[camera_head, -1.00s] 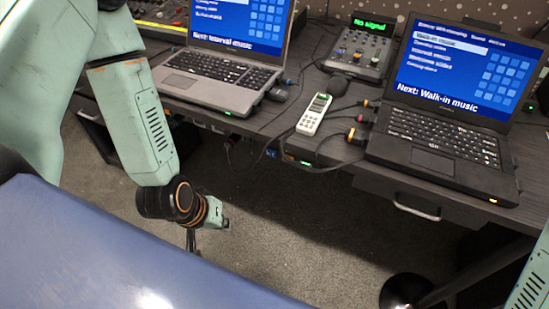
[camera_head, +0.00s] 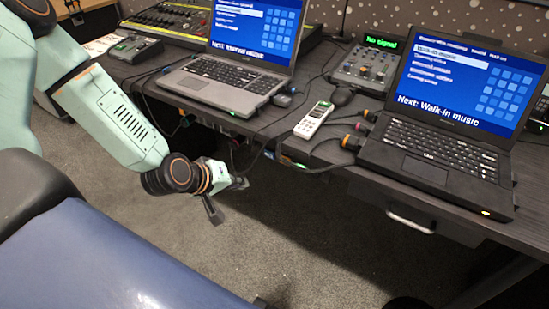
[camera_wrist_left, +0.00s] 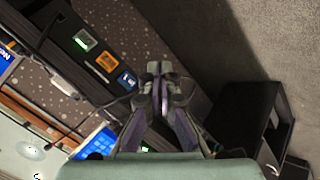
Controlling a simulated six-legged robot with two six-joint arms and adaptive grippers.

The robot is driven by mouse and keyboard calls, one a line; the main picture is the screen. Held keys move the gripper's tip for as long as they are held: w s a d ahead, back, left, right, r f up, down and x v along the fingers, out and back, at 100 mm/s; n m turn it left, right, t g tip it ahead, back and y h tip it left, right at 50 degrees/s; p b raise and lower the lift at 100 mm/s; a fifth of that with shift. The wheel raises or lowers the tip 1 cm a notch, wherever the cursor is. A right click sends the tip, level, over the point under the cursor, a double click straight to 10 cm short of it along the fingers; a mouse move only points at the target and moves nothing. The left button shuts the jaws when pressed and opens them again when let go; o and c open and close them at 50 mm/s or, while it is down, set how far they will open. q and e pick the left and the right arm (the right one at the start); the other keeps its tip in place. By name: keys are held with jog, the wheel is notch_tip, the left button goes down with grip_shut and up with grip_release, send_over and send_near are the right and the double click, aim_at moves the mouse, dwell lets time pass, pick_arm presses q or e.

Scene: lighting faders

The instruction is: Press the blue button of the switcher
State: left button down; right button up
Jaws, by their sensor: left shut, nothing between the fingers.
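My left gripper (camera_head: 240,183) is in front of the desk, below its front edge, in the head view. Its fingers are together and empty in the left wrist view (camera_wrist_left: 160,70). The left wrist view shows a row of coloured squares on a dark strip: a green one (camera_wrist_left: 84,40), an orange one (camera_wrist_left: 106,62) and a blue one (camera_wrist_left: 126,80). The blue square is the nearest of them to the fingertips in that picture, apart from them. I cannot tell for certain which device is the switcher. My right gripper is out of view.
A grey laptop (camera_head: 225,85) and a black laptop (camera_head: 440,140) stand on the dark desk. Between them are a white handheld device (camera_head: 313,120) and a box reading "No signal" (camera_head: 370,65). Cables hang at the desk edge. The carpet below is open.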

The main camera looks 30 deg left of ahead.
aim_at(269, 154)
pick_arm(q)
jog(key=shift+w+f, duration=0.1)
jog(key=shift+w, duration=0.05)
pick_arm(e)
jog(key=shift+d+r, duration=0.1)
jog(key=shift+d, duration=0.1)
pick_arm(q)
jog(key=shift+d, duration=0.15)
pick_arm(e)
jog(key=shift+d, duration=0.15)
pick_arm(q)
jog(key=w+b, duration=0.8)
jog(key=shift+w+d, duration=0.25)
jog(key=shift+w, duration=0.15)
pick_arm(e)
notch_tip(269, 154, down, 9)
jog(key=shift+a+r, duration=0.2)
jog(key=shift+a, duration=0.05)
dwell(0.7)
